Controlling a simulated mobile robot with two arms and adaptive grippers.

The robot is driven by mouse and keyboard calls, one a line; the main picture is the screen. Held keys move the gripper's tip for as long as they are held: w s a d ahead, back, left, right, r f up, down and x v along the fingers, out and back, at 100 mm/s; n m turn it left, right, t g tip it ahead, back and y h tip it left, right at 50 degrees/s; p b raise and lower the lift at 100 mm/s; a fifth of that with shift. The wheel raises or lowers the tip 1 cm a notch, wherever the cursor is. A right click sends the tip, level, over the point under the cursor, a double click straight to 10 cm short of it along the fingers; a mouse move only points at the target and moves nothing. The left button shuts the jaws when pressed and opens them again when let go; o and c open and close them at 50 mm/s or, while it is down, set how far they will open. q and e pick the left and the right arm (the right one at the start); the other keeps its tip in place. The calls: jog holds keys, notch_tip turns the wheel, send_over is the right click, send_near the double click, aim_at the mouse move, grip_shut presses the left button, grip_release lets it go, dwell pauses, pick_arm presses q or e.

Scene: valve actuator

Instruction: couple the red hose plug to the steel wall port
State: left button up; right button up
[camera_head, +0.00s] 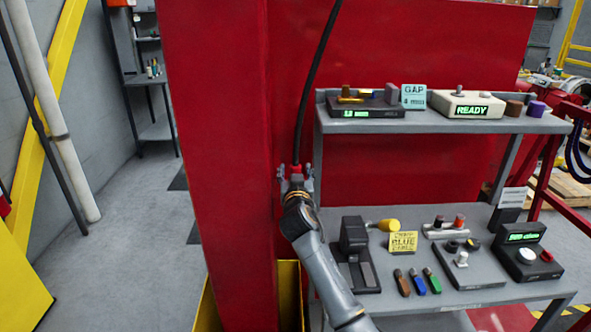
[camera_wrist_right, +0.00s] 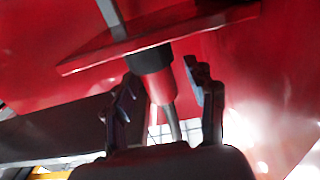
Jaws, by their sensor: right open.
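The red hose plug (camera_head: 296,169) hangs at the lower end of a black hose (camera_head: 315,85) in front of the red wall. My right gripper (camera_head: 296,180) is open around it, with its fingers pointing up. In the right wrist view, a dark red cylinder (camera_wrist_right: 153,82), which looks like the plug, stands between the open fingers of my right gripper (camera_wrist_right: 163,90). A grey pin (camera_wrist_right: 174,125) extends from its lower end toward the palm. The fingers appear apart from the cylinder. I cannot make out the steel wall port. My left gripper is not in view.
A red flat bar (camera_wrist_right: 150,42) crosses just above the cylinder. A grey two-level rack stands right of my arm, its upper shelf (camera_head: 420,124) and lower shelf (camera_head: 480,297) carrying devices and small parts. A red column (camera_head: 215,150) stands left. Open floor (camera_head: 135,230) lies farther left.

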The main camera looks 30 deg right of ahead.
grip_shut()
dwell(0.3)
jog(key=shift+r, duration=0.1)
